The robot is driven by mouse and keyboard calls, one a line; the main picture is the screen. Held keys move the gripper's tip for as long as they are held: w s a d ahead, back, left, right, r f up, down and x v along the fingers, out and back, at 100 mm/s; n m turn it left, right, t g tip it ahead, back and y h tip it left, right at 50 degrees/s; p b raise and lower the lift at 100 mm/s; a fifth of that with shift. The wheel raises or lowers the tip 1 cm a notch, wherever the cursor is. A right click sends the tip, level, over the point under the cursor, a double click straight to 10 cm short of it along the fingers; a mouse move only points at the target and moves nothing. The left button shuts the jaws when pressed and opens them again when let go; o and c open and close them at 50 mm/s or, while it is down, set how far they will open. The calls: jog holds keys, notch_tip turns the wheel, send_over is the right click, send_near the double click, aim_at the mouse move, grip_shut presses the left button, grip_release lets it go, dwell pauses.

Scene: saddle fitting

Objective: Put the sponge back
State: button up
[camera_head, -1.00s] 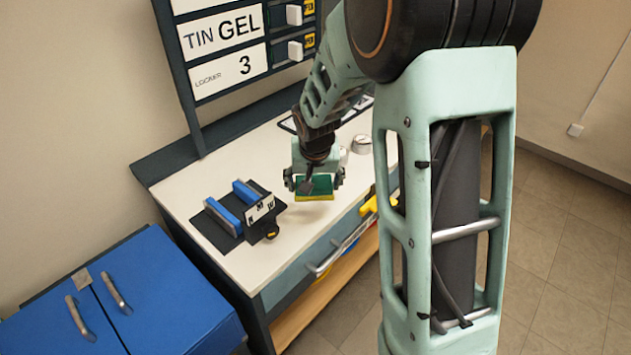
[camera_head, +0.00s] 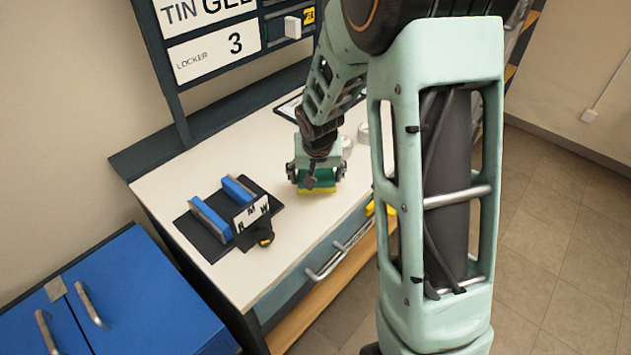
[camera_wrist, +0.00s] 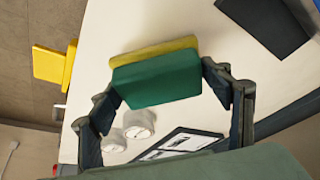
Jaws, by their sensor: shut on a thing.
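The sponge is green with a yellow layer. My gripper (camera_head: 318,172) is shut on the sponge (camera_head: 318,192), which sits between its fingers over the white worktop, right of the blue-railed holder. In the wrist view, the sponge (camera_wrist: 157,80) lies between the tips of my gripper (camera_wrist: 165,90), its green side towards the camera and the yellow layer along the far edge. I cannot tell whether the sponge touches the worktop.
On the worktop (camera_head: 285,240), a holder with blue rails (camera_head: 212,218) stands on a dark mat, beside a lettered card (camera_head: 250,213). Two pale round tins (camera_wrist: 138,124) and a dark-framed sheet (camera_wrist: 178,145) lie near my gripper. A yellow object (camera_wrist: 52,66) is beyond the worktop edge.

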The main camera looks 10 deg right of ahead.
aim_at(316, 185)
jog(key=b+x, duration=0.1)
jog(key=x, duration=0.2)
jog(key=shift+s+f+b, duration=0.25)
jog(key=shift+f+b, duration=0.05)
jog(key=shift+b, duration=0.05)
jog(key=shift+s, duration=0.1)
jog(key=shift+f, duration=0.15)
jog(key=o, duration=1.2)
jog(key=shift+r, duration=0.45)
jog(key=p+v, duration=0.1)
jog(key=v, duration=1)
jog(key=shift+s+r+p, duration=0.15)
jog(key=shift+r+p, duration=0.05)
jog(key=shift+p, duration=0.1)
